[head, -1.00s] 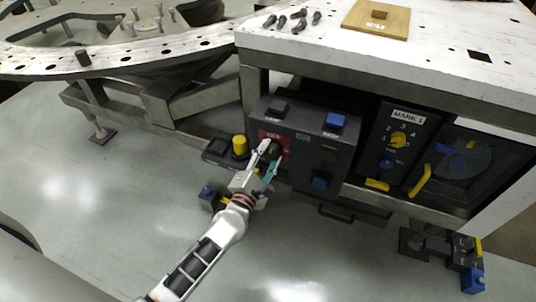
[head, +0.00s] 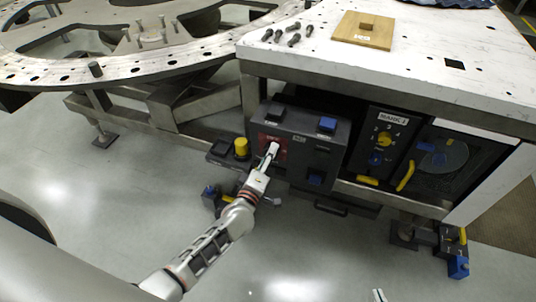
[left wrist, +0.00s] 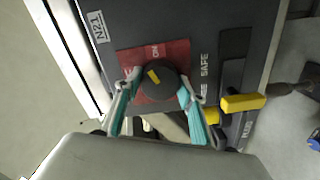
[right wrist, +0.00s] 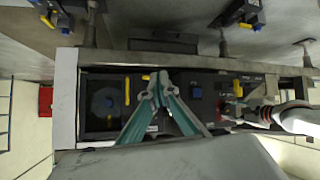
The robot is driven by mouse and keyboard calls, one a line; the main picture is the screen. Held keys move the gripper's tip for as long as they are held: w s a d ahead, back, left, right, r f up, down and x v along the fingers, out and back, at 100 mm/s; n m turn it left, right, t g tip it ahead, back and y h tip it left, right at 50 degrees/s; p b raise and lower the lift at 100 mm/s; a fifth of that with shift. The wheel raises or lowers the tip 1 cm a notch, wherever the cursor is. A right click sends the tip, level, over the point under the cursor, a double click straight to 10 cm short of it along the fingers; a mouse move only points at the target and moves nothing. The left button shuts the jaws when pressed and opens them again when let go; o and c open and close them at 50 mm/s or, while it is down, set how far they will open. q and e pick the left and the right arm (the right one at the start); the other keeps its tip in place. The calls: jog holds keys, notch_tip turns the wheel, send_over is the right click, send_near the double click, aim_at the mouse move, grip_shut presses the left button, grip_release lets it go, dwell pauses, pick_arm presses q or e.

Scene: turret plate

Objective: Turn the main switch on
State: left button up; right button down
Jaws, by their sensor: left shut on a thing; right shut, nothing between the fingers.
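The main switch is a round black knob (left wrist: 160,84) with a yellow mark, on a red plate (left wrist: 175,52) lettered ON. In the left wrist view the yellow mark points up and to the left, between ON and the lettering at the plate's left. The red plate (head: 270,140) also shows in the head view; the gripper hides most of the knob there. My left gripper (left wrist: 158,88) has one finger on each side of the knob and is shut on it. My right gripper (right wrist: 159,82) is shut and empty, away from the switch; only its tip shows in the head view (head: 379,295).
A MARK panel (head: 384,140) stands to the right. Bolts and a wooden plate (head: 364,30) lie on the white top above.

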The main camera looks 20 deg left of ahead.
pick_arm(q)
jog(key=shift+m+p, duration=0.85)
jog(key=shift+m, duration=1.35)
jog(key=o, duration=1.1)
